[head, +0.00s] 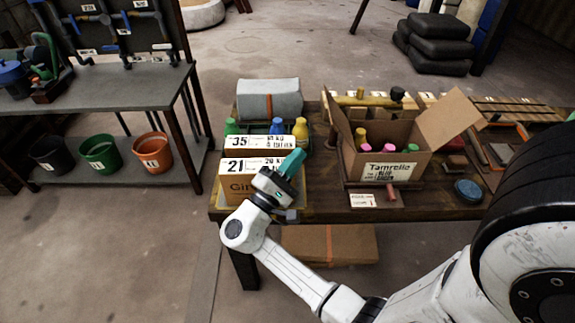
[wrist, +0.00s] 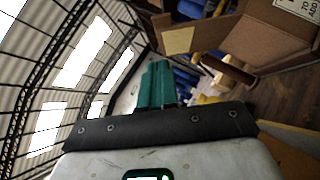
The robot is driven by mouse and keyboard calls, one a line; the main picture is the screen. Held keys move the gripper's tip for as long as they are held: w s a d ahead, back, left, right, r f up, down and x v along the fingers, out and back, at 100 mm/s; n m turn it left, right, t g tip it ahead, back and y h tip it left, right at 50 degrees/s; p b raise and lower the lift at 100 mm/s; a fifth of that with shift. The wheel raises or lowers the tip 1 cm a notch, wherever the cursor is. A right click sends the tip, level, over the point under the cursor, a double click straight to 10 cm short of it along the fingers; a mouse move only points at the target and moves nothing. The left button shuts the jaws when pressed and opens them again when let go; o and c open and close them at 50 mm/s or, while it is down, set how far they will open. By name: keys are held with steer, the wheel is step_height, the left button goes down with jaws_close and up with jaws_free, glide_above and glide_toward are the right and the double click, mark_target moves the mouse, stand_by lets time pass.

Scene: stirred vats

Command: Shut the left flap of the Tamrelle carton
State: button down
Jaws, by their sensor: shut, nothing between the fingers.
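The Tamrelle carton (head: 385,168) stands on the wooden bench in the head view, with its label facing me and its top open. Its left flap (head: 339,127) stands up and leans outward to the left. Its right flap (head: 449,120) is spread out to the right. Several bottles with yellow, pink and green caps show inside. My gripper (head: 292,162) has its teal fingers shut and empty. The shut fingers also show in the wrist view (wrist: 158,84).
Cartons marked 35 (head: 245,143) and 21 (head: 238,182) stand under and beside my gripper. Blue (head: 277,127) and yellow (head: 300,129) bottles stand behind it.

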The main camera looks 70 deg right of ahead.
steer(key=s+d+r+p, duration=0.2)
steer(key=s+d+r, duration=0.2)
steer(key=d, duration=0.1)
steer(key=shift+s+d+p, duration=0.2)
steer(key=shift+p, duration=0.15)
steer(key=shift+r, duration=0.2)
